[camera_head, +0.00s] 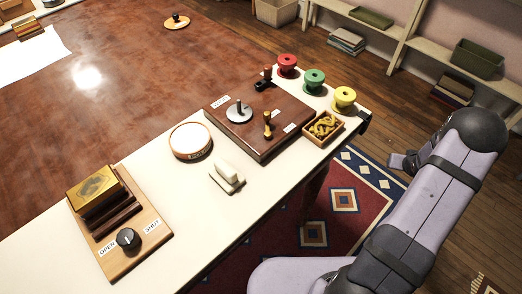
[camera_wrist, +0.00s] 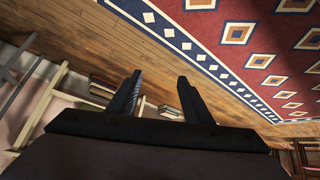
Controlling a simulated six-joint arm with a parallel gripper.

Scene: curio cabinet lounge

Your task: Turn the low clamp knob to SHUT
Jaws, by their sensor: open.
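The low clamp knob (camera_head: 128,239) is a round black knob with a pale pointer line. It sits on a light wooden board (camera_head: 107,262) at the lower left of the head view. An OPEN label (camera_head: 107,249) lies to its left and a SHUT label (camera_head: 152,226) to its right. I cannot clearly tell which label the pointer faces. Behind the knob, dark wooden bars hold a gold block (camera_head: 93,188). My gripper (camera_wrist: 158,84) is open and empty in the wrist view, facing the floor and rug, far from the knob. The knob is not in the wrist view.
The white strip (camera_head: 185,230) right of the knob board is clear.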

